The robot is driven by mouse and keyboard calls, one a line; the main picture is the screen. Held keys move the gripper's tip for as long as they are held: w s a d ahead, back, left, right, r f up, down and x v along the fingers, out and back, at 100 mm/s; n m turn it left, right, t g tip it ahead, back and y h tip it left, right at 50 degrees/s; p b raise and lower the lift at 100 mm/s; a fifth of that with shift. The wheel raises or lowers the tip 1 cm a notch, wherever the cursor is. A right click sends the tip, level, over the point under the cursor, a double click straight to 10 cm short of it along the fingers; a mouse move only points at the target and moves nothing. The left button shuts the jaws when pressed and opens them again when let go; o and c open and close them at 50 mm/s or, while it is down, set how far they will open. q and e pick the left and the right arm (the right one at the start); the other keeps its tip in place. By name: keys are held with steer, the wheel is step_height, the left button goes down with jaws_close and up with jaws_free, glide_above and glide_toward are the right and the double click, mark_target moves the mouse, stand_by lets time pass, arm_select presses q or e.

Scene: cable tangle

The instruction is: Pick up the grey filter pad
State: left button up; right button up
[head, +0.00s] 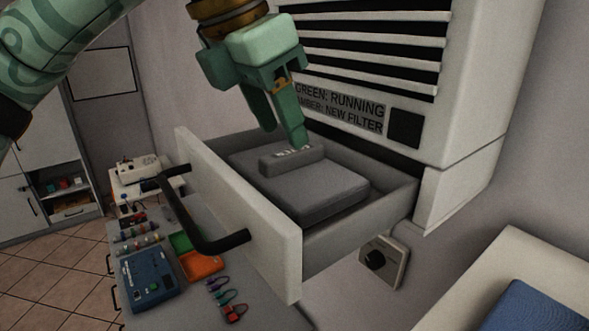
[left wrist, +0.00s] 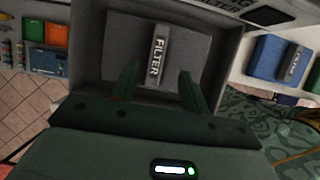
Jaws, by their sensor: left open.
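The grey filter pad (head: 318,190) lies flat in the pulled-out drawer (head: 285,238) of the white machine. A raised grey grip bar (head: 290,162) runs along its top; in the left wrist view the bar (left wrist: 155,65) reads "FILTER". My left gripper (head: 283,138) is open, pointing down over the bar at the drawer's far side. In the left wrist view its fingers (left wrist: 158,80) are spread, one to each side of the bar's line, with nothing between them. I cannot tell whether a fingertip touches the bar. My right gripper is not in view.
The drawer has a black handle (head: 195,225) and raised walls. The machine's louvred front (head: 365,45) stands close behind my left gripper. A blue pad (head: 520,308) lies in a pale tray at lower right. A workbench with small coloured bins (head: 202,264) is below left.

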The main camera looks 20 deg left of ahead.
mark_target(292, 151)
arm_select(q)
steer(key=p+x, duration=0.1)
steer(key=x, duration=0.2)
steer(key=shift+w+a+f+p, duration=0.1)
steer(key=shift+w+f+p, duration=0.25)
steer(key=shift+w, duration=0.1)
steer(key=shift+w+f, duration=0.2)
steer(key=shift+f, duration=0.05)
steer(key=shift+s, duration=0.2)
steer(key=shift+f, duration=0.1)
jaws_close()
